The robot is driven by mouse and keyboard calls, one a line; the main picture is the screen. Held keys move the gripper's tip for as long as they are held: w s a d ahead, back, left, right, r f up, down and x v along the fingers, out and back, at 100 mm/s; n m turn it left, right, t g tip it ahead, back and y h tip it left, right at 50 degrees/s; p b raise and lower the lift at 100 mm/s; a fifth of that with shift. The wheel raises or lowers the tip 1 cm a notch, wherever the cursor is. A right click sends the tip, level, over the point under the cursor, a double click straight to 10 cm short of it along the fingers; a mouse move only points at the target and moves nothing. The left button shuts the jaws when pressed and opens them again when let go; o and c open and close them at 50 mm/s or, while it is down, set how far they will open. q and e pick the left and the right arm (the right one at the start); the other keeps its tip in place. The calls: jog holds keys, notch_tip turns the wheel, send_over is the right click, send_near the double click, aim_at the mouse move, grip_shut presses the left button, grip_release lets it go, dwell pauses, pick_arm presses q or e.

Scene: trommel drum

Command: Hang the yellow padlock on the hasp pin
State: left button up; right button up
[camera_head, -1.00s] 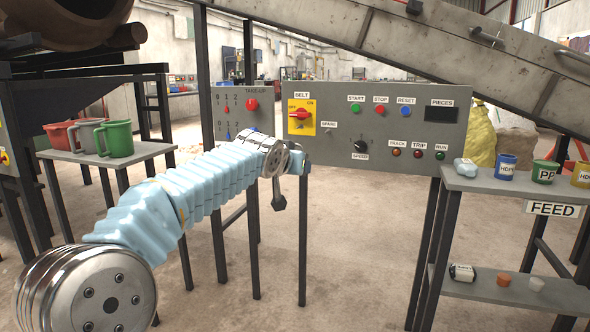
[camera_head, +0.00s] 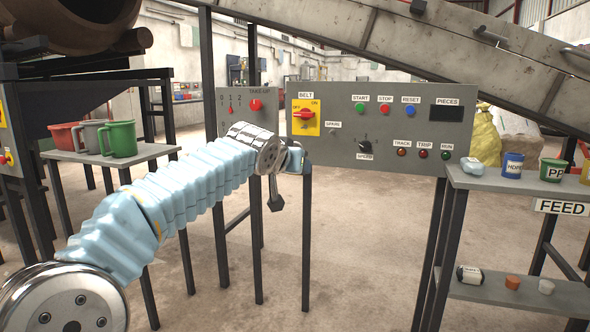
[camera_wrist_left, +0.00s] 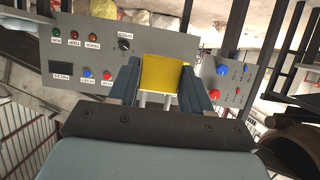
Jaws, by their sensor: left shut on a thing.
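In the left wrist view a yellow padlock (camera_wrist_left: 164,75) sits between the two dark blue fingers of my left gripper (camera_wrist_left: 160,68). The fingers are shut on its sides. Two grey shackle legs show on the side towards my gripper. In the head view the padlock and the fingertips are hidden behind my left wrist, which is in front of the lower left part of the control panel (camera_head: 430,133). I cannot make out the hasp pin for certain in either view. My right gripper is not in view.
A smaller panel with a red take-up knob (camera_head: 256,104) stands left of the main panel. A yellow belt switch plate (camera_head: 305,118) is near my wrist. A side table (camera_head: 150,153) holds mugs. The feed shelf (camera_head: 500,178) at right holds cups. A conveyor slopes above.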

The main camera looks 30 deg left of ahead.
pick_arm(q)
jog(key=shift+s, duration=0.25)
jog(key=s+b, duration=0.2)
jog(key=s, duration=0.1)
jog(key=s+d+b, duration=0.1)
jog(key=s+b, duration=0.1)
jog(key=b, duration=0.1)
jog(key=shift+s, duration=0.4)
jog(key=shift+d, duration=0.1)
dwell(0.4)
